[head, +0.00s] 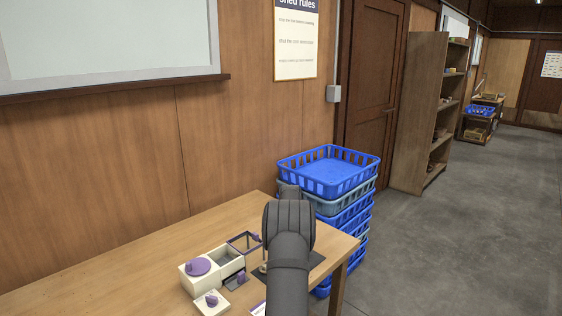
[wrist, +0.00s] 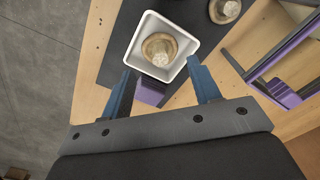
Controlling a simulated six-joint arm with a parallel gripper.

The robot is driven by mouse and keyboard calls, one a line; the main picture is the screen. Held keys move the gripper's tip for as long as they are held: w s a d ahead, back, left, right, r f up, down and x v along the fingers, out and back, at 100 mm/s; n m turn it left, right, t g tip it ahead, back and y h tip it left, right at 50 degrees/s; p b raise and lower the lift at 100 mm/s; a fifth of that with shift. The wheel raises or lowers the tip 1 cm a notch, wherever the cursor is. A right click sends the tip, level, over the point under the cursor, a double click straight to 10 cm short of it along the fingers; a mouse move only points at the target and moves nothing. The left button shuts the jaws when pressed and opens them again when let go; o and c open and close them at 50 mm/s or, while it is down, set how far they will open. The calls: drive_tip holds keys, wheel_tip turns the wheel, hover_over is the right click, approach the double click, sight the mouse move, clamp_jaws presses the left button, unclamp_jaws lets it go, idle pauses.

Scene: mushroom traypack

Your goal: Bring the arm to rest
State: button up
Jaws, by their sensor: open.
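My gripper (wrist: 166,92) is open in the wrist view, its two blue fingers spread apart with nothing held between them. Just beyond the fingertips is a small white tray (wrist: 193,49) with one pale brown mushroom (wrist: 160,49) in it. The tray sits on a dark mat (wrist: 119,57) on the wooden table. A second mushroom (wrist: 225,9) lies outside the tray, towards the upper right. In the head view my arm hides the tray and the gripper's fingers.
A purple-edged frame (wrist: 284,94) stands right of the fingers. In the head view, white boxes with purple knobs (head: 198,267) stand on the wooden table (head: 130,265). Blue crates (head: 330,178) are stacked beyond the table. The grey floor (head: 470,220) is open at right.

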wheel_tip(320, 180, down, 6)
drive_tip(key=shift+r, duration=0.3)
